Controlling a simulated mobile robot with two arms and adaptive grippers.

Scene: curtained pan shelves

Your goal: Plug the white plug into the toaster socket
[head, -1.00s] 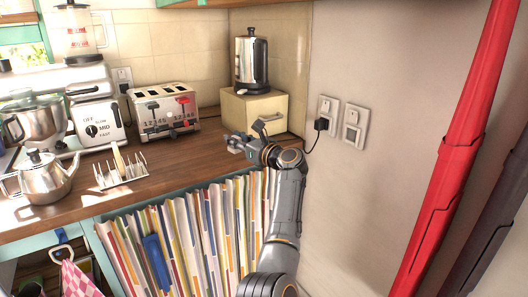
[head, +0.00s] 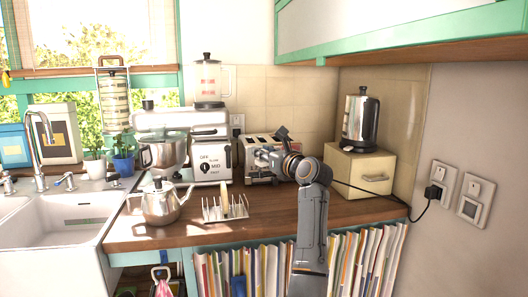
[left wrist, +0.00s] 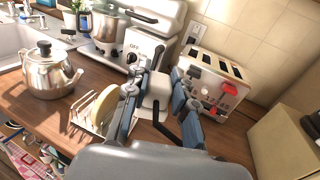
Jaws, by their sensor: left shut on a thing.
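My left gripper (head: 270,150) is in front of the toaster (head: 258,172) in the head view, above the wooden counter. In the left wrist view it is shut on a small white block (left wrist: 157,90), which looks like the white plug; a black cord hangs from it. The plug's pins are hidden. The toaster also shows in the left wrist view (left wrist: 222,75), right of the fingers. A wall socket (head: 237,121) is behind the toaster's left end, apart from the plug; a dark thing sits at its lower part. My right gripper is out of view.
A kettle (head: 360,122) stands on a cream box (head: 358,168) at right. Two wall plates hold a black plug (head: 432,192), its cord running toward my left gripper. A mixer (head: 182,125), teapot (head: 161,204) and toast rack (head: 226,212) stand left. Bare counter (head: 265,208) lies in front.

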